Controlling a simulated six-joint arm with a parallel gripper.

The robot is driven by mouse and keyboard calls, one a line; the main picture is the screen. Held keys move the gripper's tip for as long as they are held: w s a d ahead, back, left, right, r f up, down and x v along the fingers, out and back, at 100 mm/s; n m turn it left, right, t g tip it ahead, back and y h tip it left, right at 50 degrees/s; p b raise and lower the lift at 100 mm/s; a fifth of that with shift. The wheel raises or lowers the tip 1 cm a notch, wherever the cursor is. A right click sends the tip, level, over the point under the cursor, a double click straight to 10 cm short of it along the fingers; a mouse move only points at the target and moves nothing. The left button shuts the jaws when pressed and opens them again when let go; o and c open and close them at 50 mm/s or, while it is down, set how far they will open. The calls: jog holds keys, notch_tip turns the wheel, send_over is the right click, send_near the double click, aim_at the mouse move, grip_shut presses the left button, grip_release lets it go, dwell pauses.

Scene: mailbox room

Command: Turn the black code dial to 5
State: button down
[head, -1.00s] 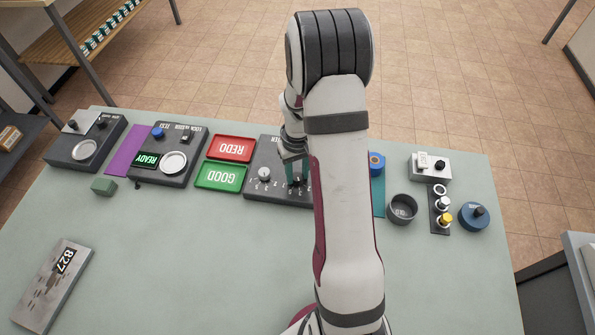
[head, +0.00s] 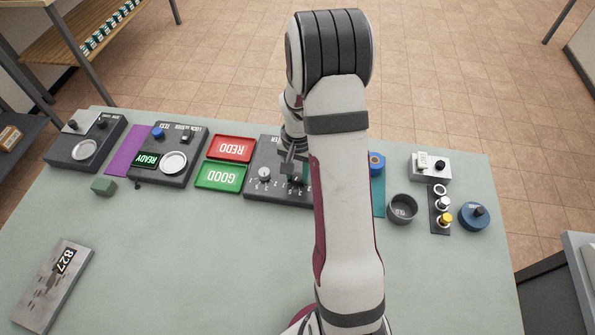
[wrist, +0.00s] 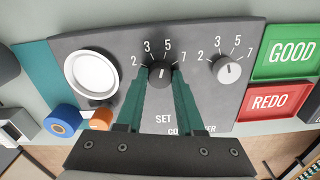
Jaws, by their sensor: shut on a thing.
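The black code dial (wrist: 161,73) sits on the dark grey setter panel (wrist: 205,105), with the marks 2, 3, 5 and 7 around its upper side. My gripper (wrist: 161,77) is shut on the dial, one green finger on each side. The dial's pale pointer line points roughly upward in the wrist view, near the 5, but is too small to read exactly. In the head view my gripper (head: 296,177) is over the panel, and my arm hides the panel's right part.
A pale grey dial (wrist: 227,70) with the same marks sits close beside. A round white button (wrist: 92,73) is on the panel's other side. Green GOOD (head: 220,177) and red REDO (head: 231,149) trays adjoin the panel. A plate reading 827 (head: 55,285) lies front left.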

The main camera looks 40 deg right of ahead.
aim_at(298, 176)
jog(key=shift+m, duration=0.3)
jog(key=c, duration=0.5)
grip_release()
notch_tip(298, 176, up, 16)
jog(key=shift+f, duration=0.1)
